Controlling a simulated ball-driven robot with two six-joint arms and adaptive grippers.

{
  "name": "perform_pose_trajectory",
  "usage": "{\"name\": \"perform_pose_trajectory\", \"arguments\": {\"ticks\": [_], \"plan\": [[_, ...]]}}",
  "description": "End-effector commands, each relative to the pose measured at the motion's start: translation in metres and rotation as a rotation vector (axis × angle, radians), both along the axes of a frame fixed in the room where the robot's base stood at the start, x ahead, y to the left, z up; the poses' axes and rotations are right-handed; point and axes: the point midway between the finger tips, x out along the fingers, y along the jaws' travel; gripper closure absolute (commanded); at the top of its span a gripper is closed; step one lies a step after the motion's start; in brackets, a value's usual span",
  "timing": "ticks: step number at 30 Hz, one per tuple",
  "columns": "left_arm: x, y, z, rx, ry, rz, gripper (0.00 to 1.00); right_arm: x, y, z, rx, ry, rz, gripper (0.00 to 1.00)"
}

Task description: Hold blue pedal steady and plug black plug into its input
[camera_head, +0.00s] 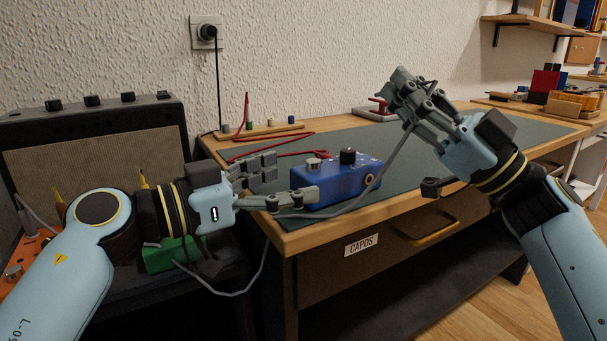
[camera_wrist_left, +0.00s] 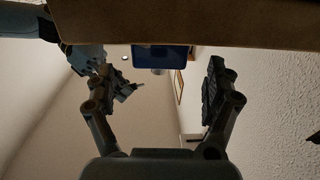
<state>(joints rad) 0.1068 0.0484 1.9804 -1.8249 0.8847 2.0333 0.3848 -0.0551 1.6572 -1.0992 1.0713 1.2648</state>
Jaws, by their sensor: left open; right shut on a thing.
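The blue pedal (camera_head: 336,182) sits upright near the front edge of the desk, with a dark knob and a pale footswitch on top. A brass-ringed jack (camera_head: 370,179) shows on its right end. My left gripper (camera_head: 285,181) is open at the pedal's left end, one finger at the front side and the other toward the back. The pedal (camera_wrist_left: 160,58) also shows beyond the open fingers in the left wrist view. My right gripper (camera_head: 408,95) is shut, raised above and right of the pedal. A grey cable (camera_head: 391,165) hangs from it; the black plug is mostly hidden by the fingers.
The cable loops past the pedal's front and over the desk edge toward a green pedal (camera_head: 165,254) at lower left. Red cables (camera_head: 275,137) and a wooden strip lie behind. An amplifier (camera_head: 95,140) stands left. The mat (camera_head: 470,130) is clear on the right.

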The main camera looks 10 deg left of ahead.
Motion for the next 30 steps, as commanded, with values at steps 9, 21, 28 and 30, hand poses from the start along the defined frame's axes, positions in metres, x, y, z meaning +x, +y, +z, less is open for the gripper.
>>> {"name": "perform_pose_trajectory", "arguments": {"ticks": [9, 21, 28, 30], "plan": [[0.025, -0.029, 0.000, 0.000, 0.000, -0.001, 0.13, 0.000, 0.000, 0.000, 0.000, 0.000, 0.000, 1.00], [0.027, -0.031, 0.000, 0.001, 0.001, -0.002, 0.23, 0.000, 0.000, 0.000, 0.000, 0.000, 0.000, 1.00], [0.027, -0.031, 0.000, 0.001, 0.001, -0.001, 0.53, 0.000, 0.000, 0.000, 0.000, 0.000, 0.000, 1.00], [0.027, -0.031, 0.000, 0.001, 0.001, -0.001, 0.62, 0.000, 0.000, 0.000, 0.000, 0.000, 0.000, 1.00]]}}
